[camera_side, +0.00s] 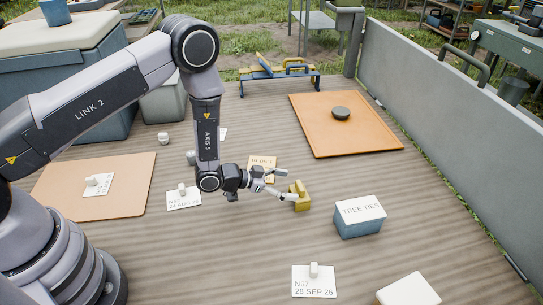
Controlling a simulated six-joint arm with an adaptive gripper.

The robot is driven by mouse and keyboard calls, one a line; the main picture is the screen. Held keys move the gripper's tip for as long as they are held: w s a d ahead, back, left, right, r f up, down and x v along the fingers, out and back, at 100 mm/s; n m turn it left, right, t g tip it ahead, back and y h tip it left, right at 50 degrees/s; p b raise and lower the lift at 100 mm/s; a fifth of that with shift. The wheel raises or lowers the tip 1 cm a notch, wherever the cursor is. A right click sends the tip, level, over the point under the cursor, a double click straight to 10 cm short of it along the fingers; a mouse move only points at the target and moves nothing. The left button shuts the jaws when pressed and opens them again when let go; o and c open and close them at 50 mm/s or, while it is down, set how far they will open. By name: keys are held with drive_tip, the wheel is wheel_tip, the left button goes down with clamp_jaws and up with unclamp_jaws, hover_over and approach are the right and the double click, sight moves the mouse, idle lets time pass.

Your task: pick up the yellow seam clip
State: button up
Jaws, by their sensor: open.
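The yellow seam clip (300,199) stands on the wooden deck near the middle of the side view. It looks like a small yellow block with a raised part on top. My gripper (287,186) is just left of the clip, low over the deck, with its fingers spread and pointing right toward it. One finger reaches close to the clip's left side; I cannot tell whether it touches. Nothing shows between the fingers.
A blue tree ties box (358,222) stands right of the clip. White tagged cards (315,287) lie around. An orange mat with a dark disc (341,113) is at the back. A grey wall (450,130) closes the right side.

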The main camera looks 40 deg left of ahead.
sight(297, 186)
drive_tip(key=x, duration=0.3)
drive_tip(key=shift+w+d+f, duration=0.1)
drive_tip(key=shift+w+d, duration=0.15)
